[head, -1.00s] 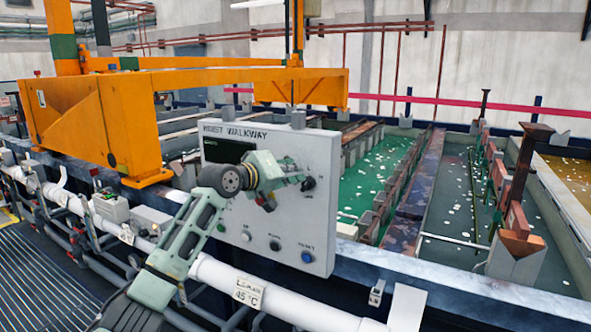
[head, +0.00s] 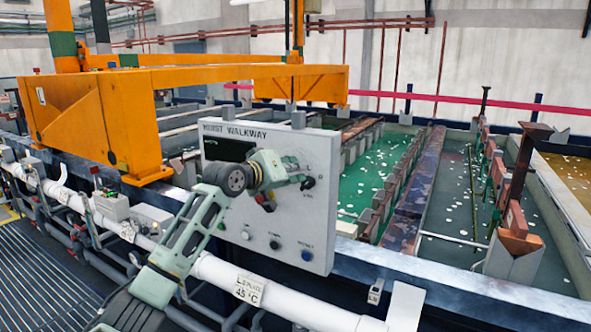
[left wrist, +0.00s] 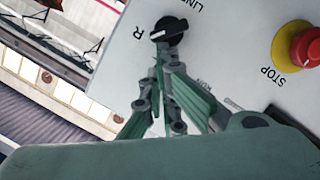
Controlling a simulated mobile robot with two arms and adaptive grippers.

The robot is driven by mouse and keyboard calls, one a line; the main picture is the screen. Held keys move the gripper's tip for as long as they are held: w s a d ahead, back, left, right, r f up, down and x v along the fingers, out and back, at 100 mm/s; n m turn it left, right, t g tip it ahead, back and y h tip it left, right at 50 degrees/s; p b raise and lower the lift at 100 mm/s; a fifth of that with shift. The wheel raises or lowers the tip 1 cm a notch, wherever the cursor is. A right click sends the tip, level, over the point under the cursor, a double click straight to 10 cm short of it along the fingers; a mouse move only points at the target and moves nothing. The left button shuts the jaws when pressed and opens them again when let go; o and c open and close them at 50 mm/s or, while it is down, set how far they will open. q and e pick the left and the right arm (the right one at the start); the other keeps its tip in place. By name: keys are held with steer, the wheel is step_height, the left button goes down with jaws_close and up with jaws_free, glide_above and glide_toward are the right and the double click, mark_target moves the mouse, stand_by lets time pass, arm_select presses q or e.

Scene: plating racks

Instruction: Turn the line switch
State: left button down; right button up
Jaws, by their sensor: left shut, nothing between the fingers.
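The line switch (left wrist: 170,31) is a black rotary knob with a white mark, on the grey control panel. It sits near lettering that reads "LIN" and "R" in the left wrist view. In the head view the black knob (head: 308,183) is at the panel's right side. My left gripper (left wrist: 158,62) is shut and empty, its fingertips right by the knob's edge. Whether they touch it I cannot tell. In the head view the left gripper (head: 298,180) reaches across the panel front. My right gripper is not in view.
The panel (head: 322,150) reads "HOIST WALKWAY". A red stop button (left wrist: 303,46) on a yellow base is beside the switch. A blue button (head: 307,255) and others sit lower. A white pipe (head: 215,270) runs below. Tanks (head: 375,180) lie behind.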

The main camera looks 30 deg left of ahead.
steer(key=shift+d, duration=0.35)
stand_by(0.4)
